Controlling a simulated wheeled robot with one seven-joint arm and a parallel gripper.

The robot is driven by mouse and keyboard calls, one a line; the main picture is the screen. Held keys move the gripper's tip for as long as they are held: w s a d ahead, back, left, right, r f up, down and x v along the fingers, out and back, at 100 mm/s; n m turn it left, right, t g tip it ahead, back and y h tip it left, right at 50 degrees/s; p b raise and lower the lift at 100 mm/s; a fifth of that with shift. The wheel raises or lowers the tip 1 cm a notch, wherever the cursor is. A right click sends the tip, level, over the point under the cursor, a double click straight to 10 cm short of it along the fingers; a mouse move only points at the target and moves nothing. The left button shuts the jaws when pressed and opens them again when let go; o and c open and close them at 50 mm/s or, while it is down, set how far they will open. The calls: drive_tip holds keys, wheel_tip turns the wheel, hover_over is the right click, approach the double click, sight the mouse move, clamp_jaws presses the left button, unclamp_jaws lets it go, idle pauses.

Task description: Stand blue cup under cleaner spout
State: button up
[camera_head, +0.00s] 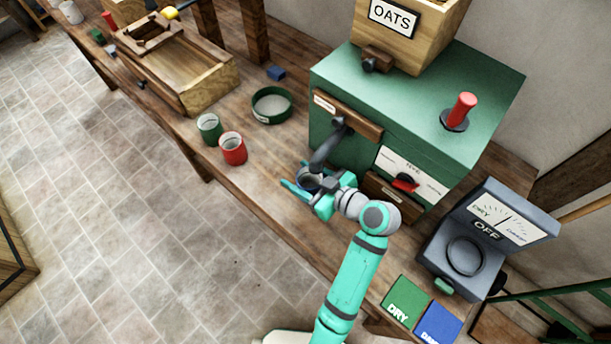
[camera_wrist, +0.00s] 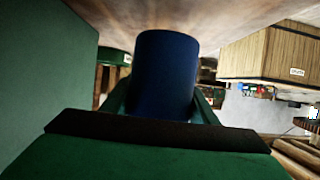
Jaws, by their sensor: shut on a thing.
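The blue cup (camera_wrist: 166,72) is between the fingers of my gripper in the wrist view, with a finger on each side. In the head view my gripper (camera_head: 304,186) is shut on the blue cup (camera_head: 309,179), which is partly hidden by the gripper and spout. The cleaner (camera_head: 335,142) is a green box with an oats hopper on top. Its dark spout (camera_head: 325,153) slopes down from the front, and the cup is at or just below its lower end. I cannot tell whether the cup touches the bench.
A red cup (camera_head: 233,149), a green cup (camera_head: 209,128) and a round green sieve (camera_head: 272,105) stand left of the cleaner. A grey meter (camera_head: 485,240) and green DRY (camera_head: 405,302) and blue (camera_head: 438,324) pads lie to the right. A wooden tray (camera_head: 178,70) is farther left.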

sight(308, 179)
drive_tip(key=shift+w+d, duration=0.5)
drive_tip(key=shift+w, duration=0.2)
drive_tip(key=shift+w+d+f, duration=0.15)
drive_tip(key=shift+f, duration=1.55)
drive_tip(key=shift+f, duration=0.15)
drive_tip(key=o, duration=1.2)
drive_tip(key=shift+w, duration=0.1)
